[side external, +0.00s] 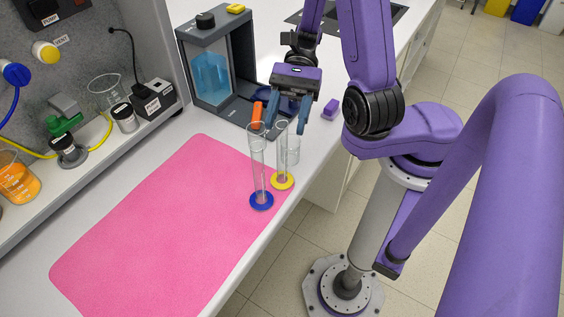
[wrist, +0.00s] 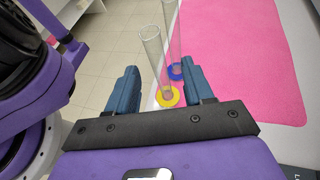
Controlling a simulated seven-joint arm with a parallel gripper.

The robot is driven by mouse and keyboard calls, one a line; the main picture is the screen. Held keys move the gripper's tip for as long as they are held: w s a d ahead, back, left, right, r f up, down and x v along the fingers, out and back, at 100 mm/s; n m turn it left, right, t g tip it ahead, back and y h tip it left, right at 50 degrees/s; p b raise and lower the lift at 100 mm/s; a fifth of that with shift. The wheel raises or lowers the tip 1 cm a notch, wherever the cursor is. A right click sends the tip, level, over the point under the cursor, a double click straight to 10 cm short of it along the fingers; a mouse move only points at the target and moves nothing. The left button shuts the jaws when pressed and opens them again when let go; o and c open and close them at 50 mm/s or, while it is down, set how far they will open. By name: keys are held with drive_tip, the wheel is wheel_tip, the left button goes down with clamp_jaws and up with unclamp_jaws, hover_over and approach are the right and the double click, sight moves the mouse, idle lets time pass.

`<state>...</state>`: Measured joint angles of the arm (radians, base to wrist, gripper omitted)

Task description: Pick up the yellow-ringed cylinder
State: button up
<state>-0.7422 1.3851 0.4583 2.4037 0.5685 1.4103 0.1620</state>
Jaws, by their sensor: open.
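The yellow-ringed cylinder (side external: 282,179) is a clear, tall glass tube on a yellow ring base, upright near the front edge of the pink mat. In the wrist view the yellow-ringed cylinder (wrist: 166,97) shows between the two fingers, beyond their tips. My gripper (side external: 287,118) is open, with blue fingers, and is around or above the top of the cylinder; I cannot tell the exact gap. It also shows in the wrist view (wrist: 162,82). A similar clear cylinder with a blue ring (side external: 261,199) stands close beside it; it also shows in the wrist view (wrist: 176,71).
The pink mat (side external: 160,230) is mostly bare. An orange item (side external: 257,113) and a small purple block (side external: 330,109) are near. The bench edge is close.

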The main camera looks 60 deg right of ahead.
sight(282, 141)
drive_tip(key=x, duration=0.3)
drive_tip(key=shift+s+a, duration=0.3)
drive_tip(key=shift+a, duration=0.05)
drive_tip(key=shift+s+a+f, duration=0.15)
drive_tip(key=shift+a+f, duration=0.1)
drive_tip(key=shift+a, duration=0.35)
clamp_jaws()
